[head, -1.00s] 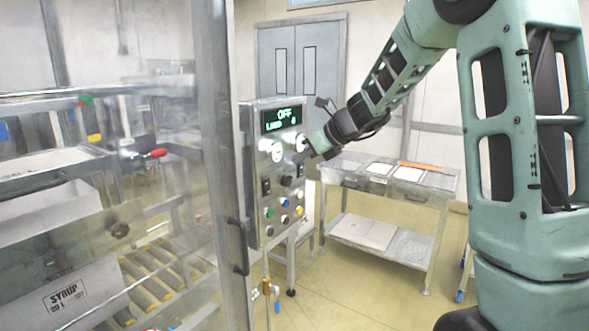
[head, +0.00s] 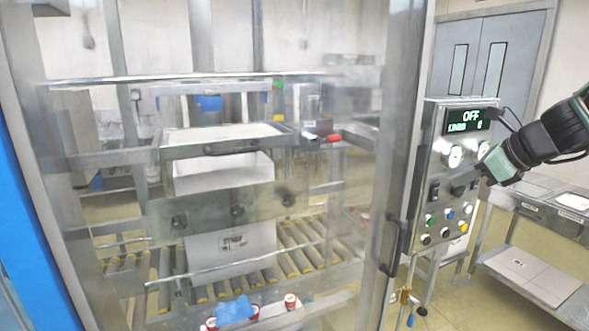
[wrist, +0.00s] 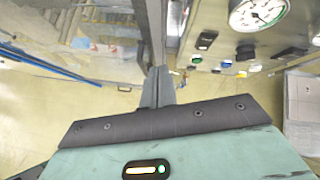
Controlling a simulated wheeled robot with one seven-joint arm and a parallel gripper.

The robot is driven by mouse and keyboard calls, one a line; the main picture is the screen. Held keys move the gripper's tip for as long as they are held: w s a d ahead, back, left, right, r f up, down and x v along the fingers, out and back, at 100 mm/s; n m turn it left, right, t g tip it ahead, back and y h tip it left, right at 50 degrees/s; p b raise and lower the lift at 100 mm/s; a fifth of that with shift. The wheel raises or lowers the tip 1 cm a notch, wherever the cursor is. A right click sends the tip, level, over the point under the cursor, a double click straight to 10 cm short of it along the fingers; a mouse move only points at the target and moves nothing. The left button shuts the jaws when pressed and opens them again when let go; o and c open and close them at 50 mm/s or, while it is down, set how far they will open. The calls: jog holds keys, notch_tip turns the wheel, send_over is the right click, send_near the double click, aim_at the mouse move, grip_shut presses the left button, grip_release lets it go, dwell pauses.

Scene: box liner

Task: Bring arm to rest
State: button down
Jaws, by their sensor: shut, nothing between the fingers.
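My gripper (head: 487,172) is at the right in the head view, in front of the control panel (head: 436,190). In the wrist view its narrow fingers (wrist: 158,88) are together with nothing between them. The panel's display reads OFF, with a line of smaller text under it. The panel has gauges, dark switches and several coloured buttons. In the wrist view the panel face (wrist: 235,45) with a gauge is at the upper right. I cannot tell from these views whether the fingers touch the panel.
A clear-walled machine with a door handle (head: 392,245) fills the left and middle. Inside, a white box (head: 225,255) stands on a roller conveyor (head: 300,250). A metal table (head: 535,275) is at the right. Open floor (wrist: 110,110) shows below.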

jog(key=s+a+f+n+g+b, duration=0.25)
jog(key=s+a+f+n, duration=0.25)
jog(key=s+a+n, duration=0.4)
jog(key=s+a+f+n+g+b, duration=0.1)
jog(key=s+a+f+n+g, duration=0.5)
jog(key=a, duration=0.5)
jog(key=s+a+f+n+h+b, duration=0.1)
jog(key=s+a+f+n+h, duration=0.1)
jog(key=s+n, duration=0.7)
jog(key=s+a+f+n+h+b, duration=0.2)
jog(key=s+f+n, duration=0.3)
jog(key=s+n, duration=0.3)
jog(key=n, duration=0.3)
jog(key=shift+s+a+f+n, duration=0.2)
jog(key=shift+s+f+n, duration=0.05)
jog(key=shift+s+n, duration=0.1)
